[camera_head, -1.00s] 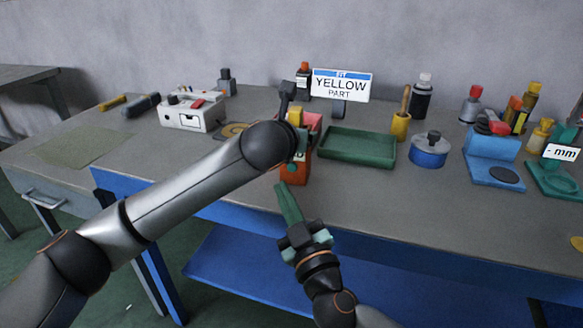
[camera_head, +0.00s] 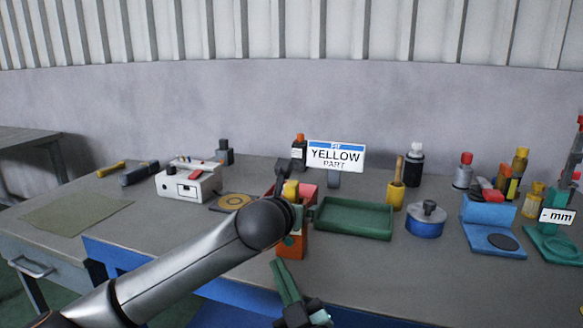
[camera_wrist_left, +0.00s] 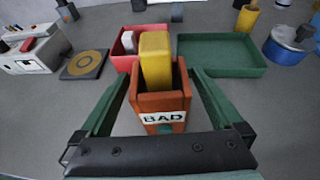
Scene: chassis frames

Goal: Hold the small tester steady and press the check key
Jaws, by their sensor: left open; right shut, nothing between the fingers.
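The small tester (camera_head: 291,246) is an orange box at the bench's front edge, partly hidden behind my left arm in the head view. In the left wrist view it (camera_wrist_left: 150,103) stands upright with a yellow block in its open top. Its front has a label reading BAD and a small teal key (camera_wrist_left: 166,129) below it. My left gripper (camera_wrist_left: 160,76) is open, one green finger on either side of the tester; contact cannot be told. My right gripper (camera_head: 277,264) is shut and empty, in front of and below the tester, its lower part cut off by the frame.
A red bin (camera_wrist_left: 124,47) is behind the tester, with a green tray (camera_head: 352,219) to the right. A white box with a red switch (camera_head: 188,183) stands left. A sign (camera_head: 336,157) reads FIT YELLOW PART. A blue pot (camera_head: 425,225) and bottles stand farther right.

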